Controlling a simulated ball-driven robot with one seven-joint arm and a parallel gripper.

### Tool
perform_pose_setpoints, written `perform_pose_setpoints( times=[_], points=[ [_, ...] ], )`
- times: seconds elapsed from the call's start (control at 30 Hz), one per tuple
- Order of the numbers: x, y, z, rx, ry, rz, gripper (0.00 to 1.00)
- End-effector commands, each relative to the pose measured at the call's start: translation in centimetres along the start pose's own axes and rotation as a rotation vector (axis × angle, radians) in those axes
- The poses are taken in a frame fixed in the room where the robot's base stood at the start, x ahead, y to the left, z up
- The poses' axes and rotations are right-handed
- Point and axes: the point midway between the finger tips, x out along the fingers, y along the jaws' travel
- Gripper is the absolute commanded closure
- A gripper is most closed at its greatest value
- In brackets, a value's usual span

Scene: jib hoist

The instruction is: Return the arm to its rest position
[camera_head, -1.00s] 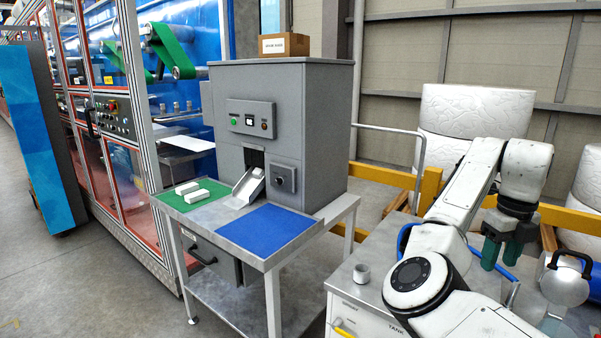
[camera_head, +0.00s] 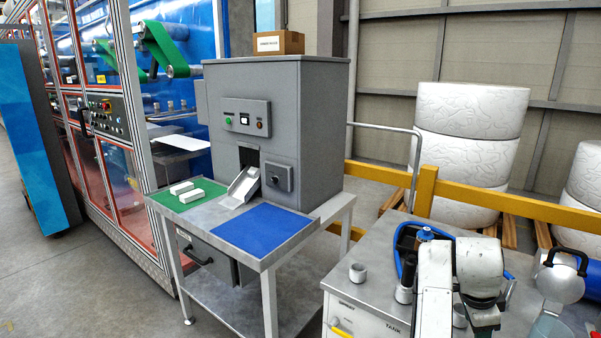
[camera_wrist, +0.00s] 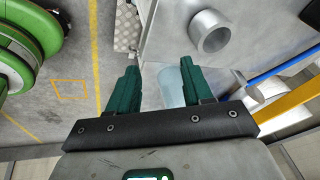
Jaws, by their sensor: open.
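My gripper (camera_head: 484,312) is low at the right of the head view, over the grey-topped cart (camera_head: 385,262). My white arm link stands beside it. In the wrist view my gripper (camera_wrist: 157,82) shows two green fingers spread wide apart, with nothing held between them. A pale bluish patch shows behind the right finger; I cannot tell what it is. In the head view the fingertips are hard to make out.
A small grey cup (camera_head: 358,272) stands on the cart. A metal ring-shaped cup (camera_wrist: 210,32) shows in the wrist view. A blue mat (camera_head: 262,229) and a green mat with two white blocks (camera_head: 188,190) lie on the left table. A yellow rail (camera_head: 500,203) runs behind the cart.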

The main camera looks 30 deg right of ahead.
Motion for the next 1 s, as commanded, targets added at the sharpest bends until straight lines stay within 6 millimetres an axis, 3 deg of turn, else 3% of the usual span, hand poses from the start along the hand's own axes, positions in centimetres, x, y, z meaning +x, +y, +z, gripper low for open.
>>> perform_pose_setpoints(
  times=[0.37, 0.7, 0.87, 1.0],
  points=[
    [4.8, 10.6, 8.6, -1.03, -0.009, -0.116, 0.5],
    [6.0, 25.3, 15.6, -1.899, -0.194, -0.245, 0.5],
    [5.6, 29.9, 16.9, -2.117, -0.276, -0.306, 0.5],
    [5.6, 30.3, 17.0, -2.132, -0.283, -0.311, 0.5]
  ],
)
